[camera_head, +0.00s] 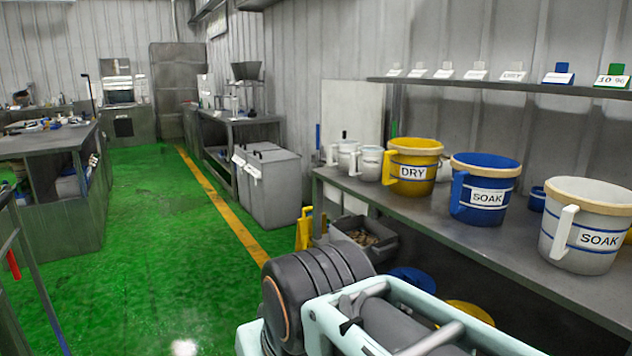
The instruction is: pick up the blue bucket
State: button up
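The blue bucket (482,178) stands upright on the grey bench at the right. It has a tan rim, a white SOAK label and a blue handle on its left side. A yellow bucket labelled DRY (418,160) stands to its left, and a white bucket labelled SOAK (575,232) stands to its right, nearer the camera. My gripper is not in view; only parts of my own arm show at the bottom centre, in front of and below the bench. Nothing visible touches the blue bucket.
The bench (445,222) has white mugs (369,163) at its far end and a small blue cup (537,198) behind the white bucket. A shelf (500,84) with labelled cards hangs above. A grey bin (368,238) sits below. The green floor (165,225) at left is open.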

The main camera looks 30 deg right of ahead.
aim_at(483, 184)
jog(key=z, duration=1.9)
jog(key=i+j, duration=0.15)
jog(key=i, duration=0.25)
jog(key=i+j, duration=0.2)
jog(key=i, duration=0.25)
jog(key=u, duration=0.05)
